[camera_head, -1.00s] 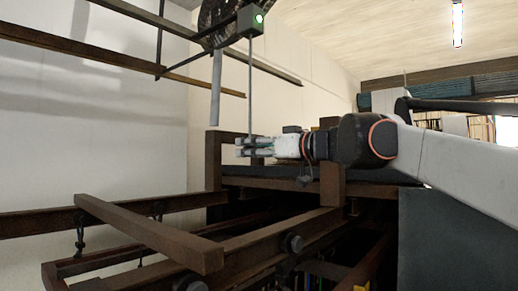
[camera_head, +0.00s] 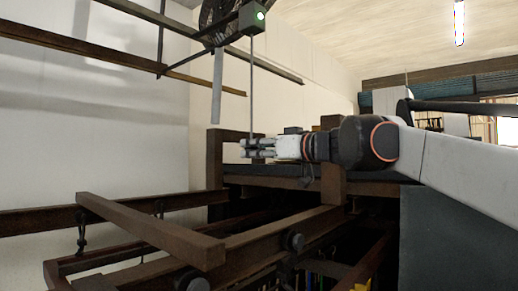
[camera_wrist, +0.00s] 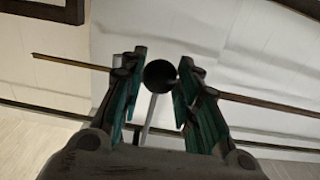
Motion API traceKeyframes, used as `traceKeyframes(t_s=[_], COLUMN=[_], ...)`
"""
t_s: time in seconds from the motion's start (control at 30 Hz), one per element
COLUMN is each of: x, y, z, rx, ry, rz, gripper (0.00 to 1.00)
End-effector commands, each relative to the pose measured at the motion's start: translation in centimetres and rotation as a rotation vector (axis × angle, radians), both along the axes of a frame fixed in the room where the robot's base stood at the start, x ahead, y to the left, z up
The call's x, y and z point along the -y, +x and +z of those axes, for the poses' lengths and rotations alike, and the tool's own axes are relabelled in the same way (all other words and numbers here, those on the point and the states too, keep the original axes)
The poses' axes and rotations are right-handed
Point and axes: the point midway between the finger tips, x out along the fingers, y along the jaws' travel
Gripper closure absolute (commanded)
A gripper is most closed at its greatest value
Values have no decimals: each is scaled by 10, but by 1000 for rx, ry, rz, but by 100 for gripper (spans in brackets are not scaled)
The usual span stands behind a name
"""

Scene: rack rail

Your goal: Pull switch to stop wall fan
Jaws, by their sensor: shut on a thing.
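The wall fan (camera_head: 218,22) is a dark round fan at the top of the head view, partly cut off by the frame edge. A thin pull cord (camera_head: 252,85) hangs straight down from the box to my gripper (camera_head: 246,148). My gripper lies level, pointing left, with its fingers around the cord's lower end. In the wrist view, a dark round knob (camera_wrist: 159,75) sits between the green-lined fingers of my gripper (camera_wrist: 160,88). The exact finger contact is hard to see.
A grey post (camera_head: 217,88) hangs below the fan, left of the cord. Brown rails (camera_head: 150,230) and a rusty rack frame (camera_head: 214,165) stand below and left of my gripper. Horizontal wall bars (camera_head: 90,50) run across the upper left.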

Motion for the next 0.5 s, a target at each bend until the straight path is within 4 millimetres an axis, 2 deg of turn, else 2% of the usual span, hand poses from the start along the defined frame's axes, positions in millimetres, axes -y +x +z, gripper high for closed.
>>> traceKeyframes(t_s=[0.3,0.5], x=[0,0], y=[0,0], z=[-13,-8], rx=[0,-1], ry=[0,-1], rz=[0,0], gripper=[91,91])
